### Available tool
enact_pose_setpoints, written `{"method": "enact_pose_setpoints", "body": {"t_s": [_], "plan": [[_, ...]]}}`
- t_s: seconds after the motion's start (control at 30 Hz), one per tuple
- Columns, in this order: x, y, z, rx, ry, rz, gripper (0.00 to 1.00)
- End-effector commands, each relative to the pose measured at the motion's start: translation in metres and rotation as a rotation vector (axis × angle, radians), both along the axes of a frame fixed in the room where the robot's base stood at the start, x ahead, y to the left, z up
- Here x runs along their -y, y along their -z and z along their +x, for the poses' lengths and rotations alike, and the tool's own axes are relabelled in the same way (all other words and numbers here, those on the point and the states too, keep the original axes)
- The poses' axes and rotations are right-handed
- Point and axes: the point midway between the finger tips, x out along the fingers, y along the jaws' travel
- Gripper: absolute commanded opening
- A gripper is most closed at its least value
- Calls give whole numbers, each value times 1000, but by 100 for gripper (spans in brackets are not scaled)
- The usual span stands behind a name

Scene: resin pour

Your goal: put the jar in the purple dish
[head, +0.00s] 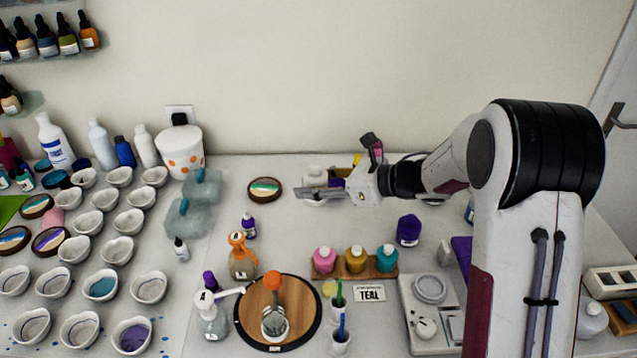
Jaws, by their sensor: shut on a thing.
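Several other heart-shaped dishes crowd the left side, one holding teal (101,288). A round wooden turntable (248,318) with an orange-topped container, pump bottles (212,321) and an orange-topped bottle (242,264) stand between. A coaster (265,188) lies left of my gripper.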

Motion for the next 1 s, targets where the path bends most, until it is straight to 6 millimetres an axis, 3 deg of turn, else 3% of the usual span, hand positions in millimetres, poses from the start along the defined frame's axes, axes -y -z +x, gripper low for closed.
{"method": "enact_pose_setpoints", "body": {"t_s": [0.27,0.6,0.8,1.0], "plan": [[-1,5,21,14,13,-4,9],[18,-5,97,35,158,-17,9],[33,-18,131,32,258,-10,9],[42,-21,141,9,312,-2,9]]}}
